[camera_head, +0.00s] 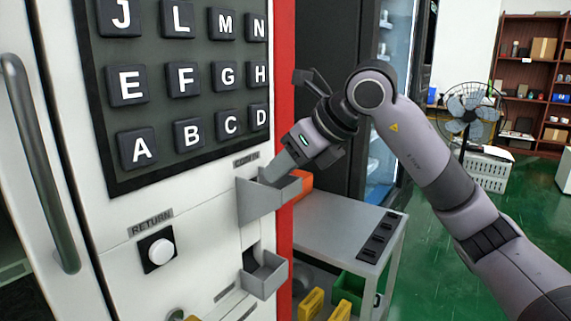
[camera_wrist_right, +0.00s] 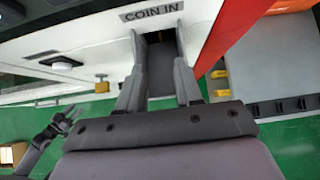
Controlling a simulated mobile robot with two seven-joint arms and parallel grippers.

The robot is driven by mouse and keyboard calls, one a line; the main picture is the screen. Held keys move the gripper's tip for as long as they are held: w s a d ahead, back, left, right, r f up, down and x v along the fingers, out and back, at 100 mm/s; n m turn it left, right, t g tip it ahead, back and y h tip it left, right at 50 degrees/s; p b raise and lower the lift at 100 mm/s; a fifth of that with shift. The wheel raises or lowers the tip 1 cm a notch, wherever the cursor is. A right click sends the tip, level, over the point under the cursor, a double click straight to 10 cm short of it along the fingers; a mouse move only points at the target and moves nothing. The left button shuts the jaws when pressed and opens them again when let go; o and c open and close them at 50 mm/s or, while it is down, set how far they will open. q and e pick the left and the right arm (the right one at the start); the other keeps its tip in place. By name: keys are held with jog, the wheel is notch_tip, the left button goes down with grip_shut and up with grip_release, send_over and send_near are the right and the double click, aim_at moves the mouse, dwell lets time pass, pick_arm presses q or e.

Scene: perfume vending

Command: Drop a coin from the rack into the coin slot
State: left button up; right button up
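The coin slot is a grey open-topped chute (camera_head: 262,205) on the white vending machine front, under a COIN IN label (camera_wrist_right: 153,10). My right gripper (camera_head: 272,174) reaches down into the chute's mouth. In the right wrist view its two fingers (camera_wrist_right: 159,75) stand apart on either side of the chute's dark inside, and no coin shows between them. The rack is a black slotted strip (camera_head: 378,240) on the grey side table; it also shows in the right wrist view (camera_wrist_right: 283,107). Coins cannot be made out in it. My left gripper (camera_wrist_right: 66,122) is small at the wrist view's lower left.
A second grey tray (camera_head: 266,277) sticks out below the chute. A RETURN button (camera_head: 157,251) is to the left, under a lettered keypad (camera_head: 185,85). The grey side table (camera_head: 325,235) stands at right, with a green bin (camera_head: 352,288) and yellow boxes (camera_head: 311,303) below.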

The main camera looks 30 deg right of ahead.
jog(key=shift+r, duration=0.1)
jog(key=v, duration=0.7)
jog(key=shift+s, duration=0.1)
dwell(1.0)
